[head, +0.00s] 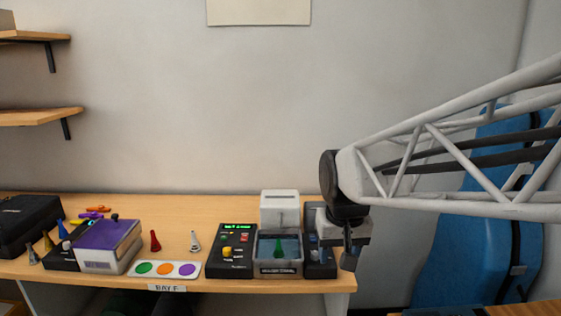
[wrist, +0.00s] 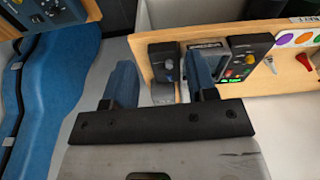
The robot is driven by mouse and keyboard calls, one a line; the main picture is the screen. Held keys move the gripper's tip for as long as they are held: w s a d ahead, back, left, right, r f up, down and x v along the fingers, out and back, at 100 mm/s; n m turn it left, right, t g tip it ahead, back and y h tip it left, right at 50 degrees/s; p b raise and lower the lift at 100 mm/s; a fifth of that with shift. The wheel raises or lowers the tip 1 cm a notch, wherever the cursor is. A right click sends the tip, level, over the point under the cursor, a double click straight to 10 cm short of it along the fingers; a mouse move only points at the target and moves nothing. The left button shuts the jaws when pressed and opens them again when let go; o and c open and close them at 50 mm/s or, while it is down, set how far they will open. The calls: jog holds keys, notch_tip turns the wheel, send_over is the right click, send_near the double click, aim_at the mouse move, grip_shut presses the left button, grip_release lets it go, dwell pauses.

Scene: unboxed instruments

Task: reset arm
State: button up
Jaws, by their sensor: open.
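My gripper (head: 347,247) hangs from my arm at the right end of the wooden table (head: 100,208), by the table's right edge. In the wrist view, the two blue-grey fingers of my gripper (wrist: 161,85) stand wide apart, with nothing between them. Below and beyond them lie grey floor and a dark device (wrist: 166,66) at the table's end. In the head view my gripper partly hides this device.
On the table stand a bin with a green piece (head: 279,248), a control box (head: 231,250), a white card with coloured dots (head: 164,269), a red piece (head: 155,241) and a purple-topped box (head: 104,243). A blue chair-like object (head: 450,255) stands at right.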

jog(key=s+d+f, duration=0.1)
jog(key=s+d, duration=0.2)
jog(key=s, duration=0.5)
jog(key=s+d+f, duration=0.2)
jog(key=s+d, duration=0.2)
jog(key=s, duration=0.4)
jog(key=shift+m+t, duration=0.4)
